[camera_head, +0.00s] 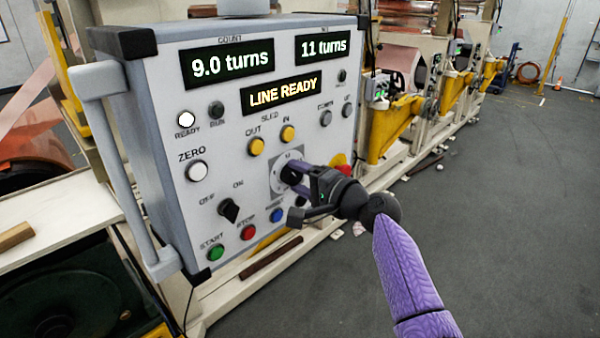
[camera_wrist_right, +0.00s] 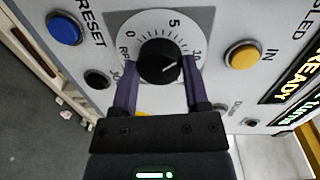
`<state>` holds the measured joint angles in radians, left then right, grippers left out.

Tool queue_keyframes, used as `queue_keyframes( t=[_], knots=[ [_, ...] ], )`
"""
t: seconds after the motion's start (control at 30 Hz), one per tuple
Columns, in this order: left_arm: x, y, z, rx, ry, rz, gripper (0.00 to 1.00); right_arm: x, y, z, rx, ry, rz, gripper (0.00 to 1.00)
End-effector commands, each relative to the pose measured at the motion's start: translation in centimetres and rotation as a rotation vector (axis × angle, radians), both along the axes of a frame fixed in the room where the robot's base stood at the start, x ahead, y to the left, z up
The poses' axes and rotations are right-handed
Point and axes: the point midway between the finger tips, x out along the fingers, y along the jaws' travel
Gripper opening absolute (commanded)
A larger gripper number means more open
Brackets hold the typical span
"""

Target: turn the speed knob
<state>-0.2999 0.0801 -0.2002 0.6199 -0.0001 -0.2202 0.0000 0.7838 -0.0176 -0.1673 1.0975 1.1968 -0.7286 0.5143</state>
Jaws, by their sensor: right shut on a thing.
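The speed knob is a round black knob (camera_wrist_right: 160,65) with a white pointer line on a pale dial marked 0, 5 and 10. In the right wrist view the pointer aims toward the 10 side. My right gripper (camera_wrist_right: 160,82) has its purple fingers on both sides of the knob and is shut on it. In the head view my right gripper (camera_head: 297,180) reaches the dial (camera_head: 279,176) from the right and hides part of the knob. My left gripper is not in view.
The grey control panel (camera_head: 225,130) carries displays reading "9.0 turns", "11 turns" and "LINE READY". A yellow IN button (camera_wrist_right: 242,55) and blue RESET button (camera_wrist_right: 64,28) flank the dial. A red stop button (camera_head: 248,232) and black OFF/ON switch (camera_head: 228,210) sit lower left.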

Motion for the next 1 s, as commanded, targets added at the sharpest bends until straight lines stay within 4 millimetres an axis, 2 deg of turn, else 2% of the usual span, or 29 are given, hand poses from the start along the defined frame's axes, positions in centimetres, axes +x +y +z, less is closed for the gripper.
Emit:
queue_keyframes(
  t=[0.5, 1.0],
  knots=[
    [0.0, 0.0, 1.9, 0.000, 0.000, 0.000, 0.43, 0.0, 0.0, 0.1, 0.309, 0.311, 0.001, 0.00],
    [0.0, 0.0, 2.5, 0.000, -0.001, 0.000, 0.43, 0.1, -0.1, -0.1, 0.441, 0.444, -0.001, 0.00]
  ],
)
